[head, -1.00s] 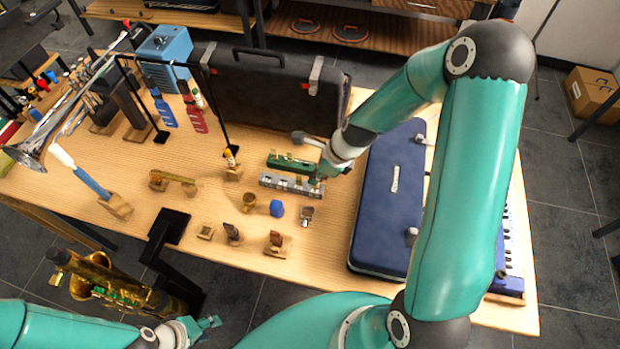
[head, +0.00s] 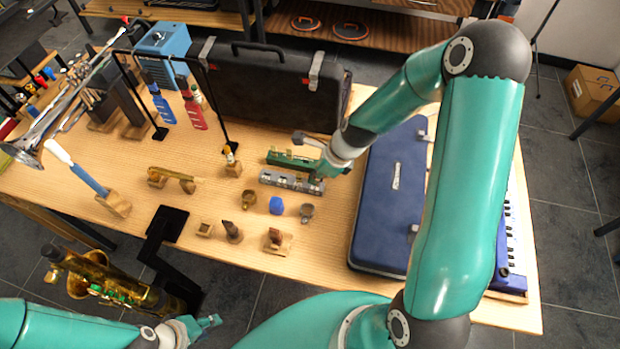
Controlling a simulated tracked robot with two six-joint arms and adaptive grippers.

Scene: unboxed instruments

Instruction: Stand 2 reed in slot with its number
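A silver-grey slotted holder (head: 285,180) lies near the middle of the table. A green holder (head: 285,157) with small pale pieces on it lies just behind. No reed numbers are legible, and I cannot pick out the 2 reed. My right gripper (head: 318,176) is at the right end of the silver-grey holder, pointing down and left. Its fingertips are too small and partly hidden to show whether they hold anything. My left gripper (head: 208,323) is off the front edge of the table, away from the holders; its finger gap is unclear.
A blue case (head: 390,200) lies to the right. A black case (head: 270,95) stands behind.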

